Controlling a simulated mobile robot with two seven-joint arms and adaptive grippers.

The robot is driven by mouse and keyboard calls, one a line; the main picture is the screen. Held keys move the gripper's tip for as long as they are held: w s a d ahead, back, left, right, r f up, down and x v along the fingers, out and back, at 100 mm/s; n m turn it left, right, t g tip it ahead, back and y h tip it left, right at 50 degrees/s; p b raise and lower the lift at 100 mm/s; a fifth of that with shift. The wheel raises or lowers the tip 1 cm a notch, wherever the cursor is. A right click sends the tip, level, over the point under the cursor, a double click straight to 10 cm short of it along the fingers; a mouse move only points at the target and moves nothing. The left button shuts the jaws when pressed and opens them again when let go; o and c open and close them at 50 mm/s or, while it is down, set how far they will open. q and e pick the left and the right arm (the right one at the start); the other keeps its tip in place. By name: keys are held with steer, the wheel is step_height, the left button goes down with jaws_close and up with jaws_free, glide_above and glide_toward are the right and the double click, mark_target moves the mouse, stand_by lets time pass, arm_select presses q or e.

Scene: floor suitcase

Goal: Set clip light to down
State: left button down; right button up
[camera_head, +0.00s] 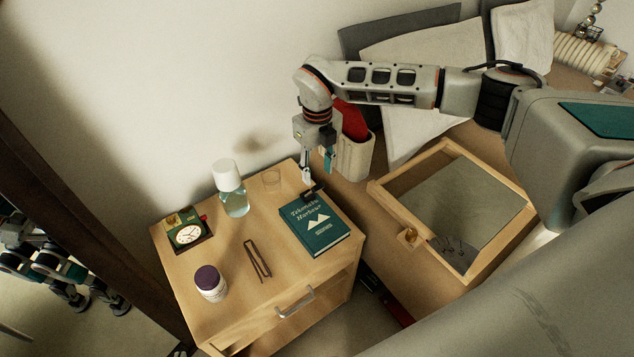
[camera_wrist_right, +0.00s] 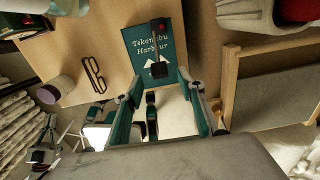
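The small black clip light (camera_head: 314,194) sits at the upper edge of a teal book (camera_head: 318,239) on the wooden nightstand. In the right wrist view, the clip light (camera_wrist_right: 162,70) shows a dark block over the book cover, a thin stem and a red spot near its far end. Whether its head is up or down is hard to tell. My right gripper (camera_head: 318,172) is just above the clip light, pointing down. In the right wrist view its two fingers (camera_wrist_right: 164,108) are apart with nothing held between them.
A beige container (camera_head: 356,156) with something red and a wooden framed tray (camera_head: 397,213) are to the right.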

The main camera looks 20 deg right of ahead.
steer(key=shift+f, duration=2.65)
jaws_close()
